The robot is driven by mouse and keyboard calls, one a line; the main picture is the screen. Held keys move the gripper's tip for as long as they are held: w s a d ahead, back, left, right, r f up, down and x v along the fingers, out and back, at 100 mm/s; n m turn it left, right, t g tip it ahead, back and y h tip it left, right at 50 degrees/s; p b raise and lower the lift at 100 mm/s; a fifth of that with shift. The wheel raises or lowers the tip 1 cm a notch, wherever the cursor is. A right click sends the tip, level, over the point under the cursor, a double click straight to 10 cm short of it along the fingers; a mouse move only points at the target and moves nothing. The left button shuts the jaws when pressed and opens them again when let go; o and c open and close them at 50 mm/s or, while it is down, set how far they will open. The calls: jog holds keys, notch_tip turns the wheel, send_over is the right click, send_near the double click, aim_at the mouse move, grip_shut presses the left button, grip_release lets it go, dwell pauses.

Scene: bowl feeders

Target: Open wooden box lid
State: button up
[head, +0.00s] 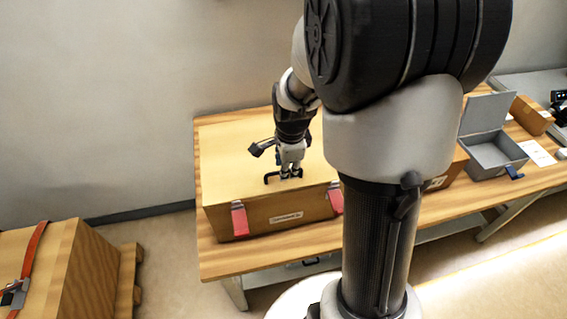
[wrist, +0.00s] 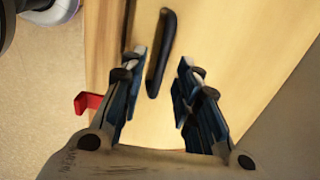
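The wooden box (head: 265,219) stands on the wooden table with its lid (head: 225,160) shut. Two red latches sit on its front face, the left one (head: 239,219) and the right one (head: 335,198). A dark handle (wrist: 162,55) is on the lid. My gripper (head: 288,173) is over the lid at the handle, pointing down. In the wrist view my gripper (wrist: 158,80) is open, with one finger on each side of the handle's line and gaps between the fingers and the handle. A red latch also shows in the wrist view (wrist: 88,102).
The table (head: 215,262) has an open grey box (head: 490,150) and a small brown box (head: 531,115) to the right. A wooden crate with an orange strap (head: 35,250) stands on the floor at left. My arm hides the table's middle.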

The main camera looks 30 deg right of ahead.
jog(key=shift+w+f, duration=0.1)
jog(key=shift+f, duration=0.2)
jog(key=shift+c, duration=0.5)
grip_shut()
